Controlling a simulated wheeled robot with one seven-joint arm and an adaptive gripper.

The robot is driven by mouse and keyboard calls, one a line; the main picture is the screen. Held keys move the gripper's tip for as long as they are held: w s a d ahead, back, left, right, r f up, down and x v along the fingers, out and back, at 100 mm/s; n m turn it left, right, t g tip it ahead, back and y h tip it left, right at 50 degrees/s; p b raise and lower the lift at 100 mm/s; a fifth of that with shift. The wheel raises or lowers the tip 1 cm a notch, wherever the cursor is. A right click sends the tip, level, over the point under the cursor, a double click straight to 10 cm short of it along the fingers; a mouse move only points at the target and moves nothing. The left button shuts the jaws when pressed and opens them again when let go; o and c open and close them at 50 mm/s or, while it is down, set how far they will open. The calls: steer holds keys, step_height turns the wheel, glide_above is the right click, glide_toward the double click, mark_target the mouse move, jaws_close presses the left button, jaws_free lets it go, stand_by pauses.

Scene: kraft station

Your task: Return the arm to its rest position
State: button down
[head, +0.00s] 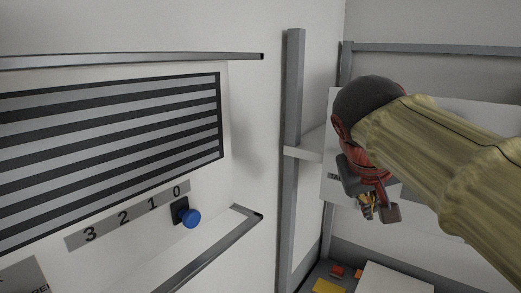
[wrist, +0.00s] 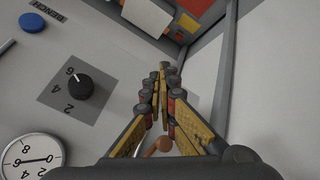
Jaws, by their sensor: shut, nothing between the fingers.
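My gripper (head: 370,210) hangs at the end of my arm on the right of the head view, fingers pointing down. In the wrist view my gripper (wrist: 165,75) has its fingertips together, with nothing seen between them. It appears clear of the things around it.
A panel on the left of the head view has a striped grille (head: 110,155), a scale strip (head: 125,213) and a blue knob (head: 191,218). A grey post (head: 291,150) stands beside my gripper. The wrist view shows a black dial (wrist: 78,85), a gauge (wrist: 32,158) and a blue button (wrist: 32,22).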

steer(key=s+a+f+y, duration=0.1)
steer(key=s+f+y, duration=0.1)
steer(key=s+f, duration=0.9)
steer(key=s+a+f+y, duration=0.2)
steer(key=s+f, duration=0.5)
steer(key=f, duration=0.7)
step_height(320, 180, down, 23)
steer(key=b, duration=2.4)
steer(key=w+d+r+n+t+h+p, duration=0.15)
steer(key=w+r+p, duration=0.3)
steer(key=r, duration=0.55)
steer(key=w+r+n+h+p, duration=0.1)
steer(key=w+r+h+p, duration=0.4)
steer(key=r, duration=0.6)
steer(key=w+r+n+p, duration=0.1)
steer(key=w+r+p, duration=0.4)
steer(key=r, duration=0.5)
steer(key=w+a+r+t+h+p, duration=0.25)
steer(key=w+a+r, duration=0.2)
steer(key=r, duration=0.75)
steer(key=w+a+r+t+h+p, duration=0.25)
steer(key=a+r, duration=0.35)
steer(key=r, duration=0.7)
steer(key=shift+t+y, duration=0.35)
steer(key=p+x, duration=0.1)
steer(key=x, duration=0.9)
steer(key=shift+d+f+p, duration=0.1)
steer(key=shift+d+p, duration=0.05)
steer(key=shift+p, duration=0.25)
steer(key=shift+f, duration=0.15)
